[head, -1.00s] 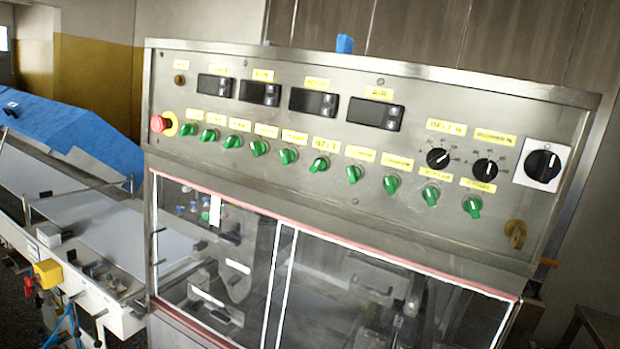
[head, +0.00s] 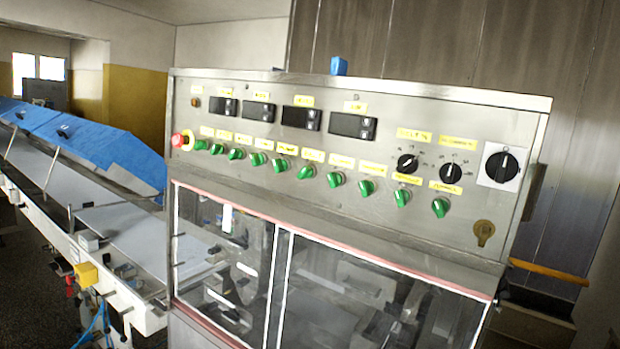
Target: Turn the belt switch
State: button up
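A row of green rotary switches runs along the sloped steel control panel (head: 230,85), each under a yellow label. The belt switch (head: 307,172) appears to be the green knob near the middle of the row, under the larger yellow label (head: 312,156); that label is too small to read surely now but reads BELT in the earlier frame. The exact angle of its handle is hard to tell. Another yellow label, seemingly also starting with BELT, sits above a black dial (head: 407,164) at the right. My gripper is not in view, and nothing touches the switches.
A red emergency button (head: 179,140) is at the panel's left and a large black rotary switch (head: 502,167) at its right. Glazed doors (head: 340,290) lie below. A conveyor (head: 120,225) with blue covers (head: 85,140) extends left. An orange bar (head: 549,271) juts out at right.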

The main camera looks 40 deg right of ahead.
aim_at(307, 172)
jog(key=z, duration=0.05)
jog(key=i, duration=0.9)
jog(key=u, duration=0.1)
